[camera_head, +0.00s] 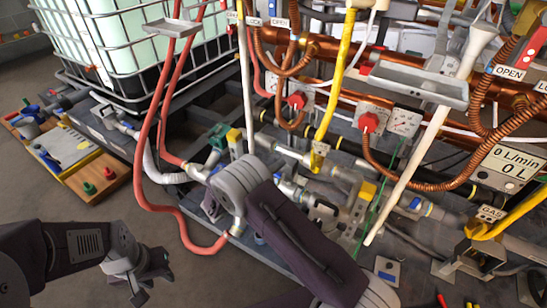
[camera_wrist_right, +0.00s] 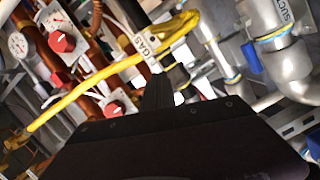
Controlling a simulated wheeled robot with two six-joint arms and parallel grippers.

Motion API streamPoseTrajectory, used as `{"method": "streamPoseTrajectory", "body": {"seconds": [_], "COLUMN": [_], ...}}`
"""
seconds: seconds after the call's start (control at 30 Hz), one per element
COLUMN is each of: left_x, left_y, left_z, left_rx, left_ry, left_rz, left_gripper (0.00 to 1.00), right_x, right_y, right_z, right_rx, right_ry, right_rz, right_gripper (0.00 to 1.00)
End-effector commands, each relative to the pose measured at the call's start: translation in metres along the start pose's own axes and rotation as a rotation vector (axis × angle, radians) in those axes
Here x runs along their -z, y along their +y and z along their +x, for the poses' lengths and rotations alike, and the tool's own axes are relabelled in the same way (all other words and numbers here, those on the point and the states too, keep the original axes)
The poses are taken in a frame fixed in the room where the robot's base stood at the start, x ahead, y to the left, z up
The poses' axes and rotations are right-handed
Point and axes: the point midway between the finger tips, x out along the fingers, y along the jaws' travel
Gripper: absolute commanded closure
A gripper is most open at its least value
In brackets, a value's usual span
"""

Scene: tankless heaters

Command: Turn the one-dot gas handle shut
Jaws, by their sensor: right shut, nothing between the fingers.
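A yellow gas pipe (camera_wrist_right: 110,72) with a "GAS" label (camera_wrist_right: 147,44) crosses the right wrist view. A "GAS" label (camera_head: 491,213) is also at the right of the head view, beside a yellow pipe (camera_head: 515,217). I cannot make out a one-dot mark or tell which part is the one-dot handle. My right gripper (camera_wrist_right: 160,92) is shut and empty, its dark fingers showing just below the yellow pipe; contact cannot be told. In the head view its fingers are hidden. My left gripper (camera_head: 152,275) is low at the left, over the floor, away from the pipes; its jaw state is unclear.
Copper pipes (camera_head: 330,50), red knobs (camera_head: 369,123) and gauges (camera_head: 403,122) crowd the back. Red hoses (camera_head: 148,140) hang beside a caged white tank (camera_head: 120,40). A wooden board (camera_head: 100,170) lies at left. Floor (camera_head: 60,205) is clear at lower left.

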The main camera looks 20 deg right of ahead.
Motion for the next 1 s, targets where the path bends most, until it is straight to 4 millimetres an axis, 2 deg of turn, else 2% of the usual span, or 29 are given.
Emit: {"method": "streamPoseTrajectory", "body": {"seconds": [0.17,0.33,0.47,0.8,1.0], "left_x": [0.001,0.0,-0.001,-0.004,-0.006], "left_y": [0.0,0.0,0.0,-0.001,-0.001], "left_z": [-0.005,0.0,0.011,0.042,0.055], "left_rx": [0.0,0.0,0.0,0.0,0.0], "left_ry": [0.0,0.0,0.0,0.0,0.0], "left_rz": [0.0,0.0,0.0,0.0,0.0], "left_gripper": [0.64,0.64,0.64,0.64,0.64], "right_x": [-0.007,-0.008,-0.009,-0.009,-0.037], "right_y": [-0.006,-0.008,-0.01,-0.01,-0.008], "right_z": [0.002,0.009,0.031,0.105,0.11], "right_rx": [-0.003,-0.003,-0.004,-0.005,-0.003], "right_ry": [-0.003,-0.002,-0.005,-0.004,-0.001], "right_rz": [-0.035,-0.034,-0.033,-0.033,-0.038], "right_gripper": [1.0,1.0,1.0,1.0,1.0]}}
